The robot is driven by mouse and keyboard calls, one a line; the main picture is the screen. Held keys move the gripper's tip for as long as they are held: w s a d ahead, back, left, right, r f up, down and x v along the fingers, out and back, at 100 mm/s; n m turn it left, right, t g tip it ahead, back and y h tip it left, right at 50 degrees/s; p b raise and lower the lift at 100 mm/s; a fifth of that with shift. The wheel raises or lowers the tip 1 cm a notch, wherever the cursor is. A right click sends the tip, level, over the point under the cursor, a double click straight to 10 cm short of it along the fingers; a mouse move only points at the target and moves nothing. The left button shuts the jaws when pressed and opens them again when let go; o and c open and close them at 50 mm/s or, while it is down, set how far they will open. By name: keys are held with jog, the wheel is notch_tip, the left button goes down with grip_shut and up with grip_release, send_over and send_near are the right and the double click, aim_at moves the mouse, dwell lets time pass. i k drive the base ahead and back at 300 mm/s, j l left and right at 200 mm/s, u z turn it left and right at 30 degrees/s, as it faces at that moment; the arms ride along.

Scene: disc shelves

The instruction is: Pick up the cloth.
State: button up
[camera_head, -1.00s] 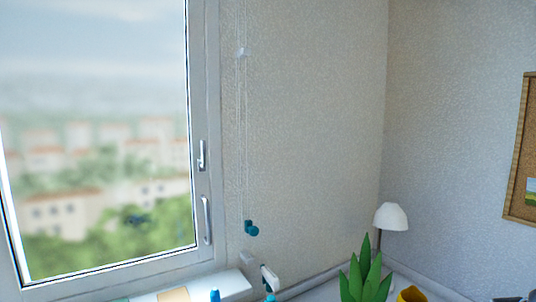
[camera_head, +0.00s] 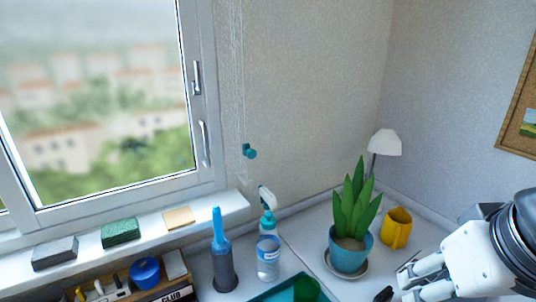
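No cloth shows for certain. A thin, flat tan piece (camera_head: 179,217) lies on the windowsill and may be the cloth; its material is too small to tell. My gripper (camera_head: 400,282) shows at the lower right, its white fingers pointing left with a gap between them. It looks open and empty, in front of the potted plant and far to the right of the tan piece.
On the sill (camera_head: 232,204) lie a green block (camera_head: 121,233) and a grey block (camera_head: 55,254).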

aim_at(116, 233)
jog(key=u, duration=1.35)
